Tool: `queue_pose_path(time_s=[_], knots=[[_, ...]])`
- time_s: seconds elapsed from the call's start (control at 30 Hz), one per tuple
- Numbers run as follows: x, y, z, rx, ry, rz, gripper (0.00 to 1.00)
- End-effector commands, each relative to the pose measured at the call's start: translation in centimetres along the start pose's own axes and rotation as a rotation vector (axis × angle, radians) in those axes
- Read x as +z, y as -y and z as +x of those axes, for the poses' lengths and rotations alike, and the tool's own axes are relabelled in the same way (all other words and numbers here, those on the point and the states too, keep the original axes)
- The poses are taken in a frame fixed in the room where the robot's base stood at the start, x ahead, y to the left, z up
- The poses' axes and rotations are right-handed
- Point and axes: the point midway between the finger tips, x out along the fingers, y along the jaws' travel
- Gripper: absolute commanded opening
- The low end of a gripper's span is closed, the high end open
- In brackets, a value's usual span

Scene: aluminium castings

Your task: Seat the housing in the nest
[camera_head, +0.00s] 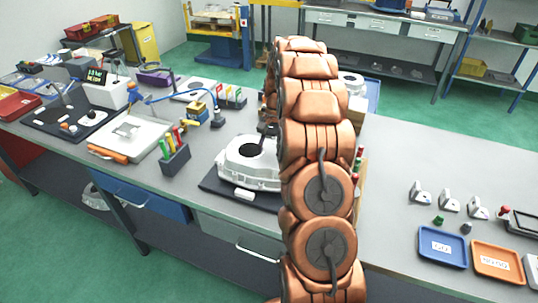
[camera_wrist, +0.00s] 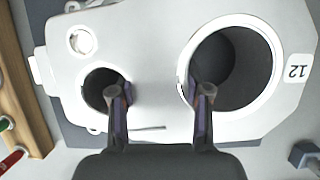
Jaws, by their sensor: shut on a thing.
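The housing (camera_head: 262,178) is a pale aluminium casting above a dark base plate (camera_head: 213,184), left of my arm in the head view. In the wrist view the housing (camera_wrist: 150,60) fills most of the picture, with a small round bore, a large round bore and a tag reading 12. My gripper (camera_wrist: 160,92) has one finger at the small bore's edge and one at the large bore's edge, shut on the wall between them. My arm hides the gripper in the head view. I cannot clearly tell the nest apart, or whether the housing rests flat.
A dark pen holder (camera_head: 175,158) and a white plate with an orange bar (camera_head: 107,153) stand to the left. A blue tray (camera_head: 442,246), an orange tray (camera_head: 497,260) and several small brackets (camera_head: 449,201) lie at right. The bench right of my arm has free room.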

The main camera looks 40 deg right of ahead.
Motion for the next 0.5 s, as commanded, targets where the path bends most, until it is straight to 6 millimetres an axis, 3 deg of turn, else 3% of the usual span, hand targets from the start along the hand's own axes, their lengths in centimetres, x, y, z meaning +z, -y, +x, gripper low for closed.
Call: queue_pose_path(time_s=[0.5], knots=[[-0.30, 0.04, 0.69, -0.002, -0.001, -0.001, 0.00]])
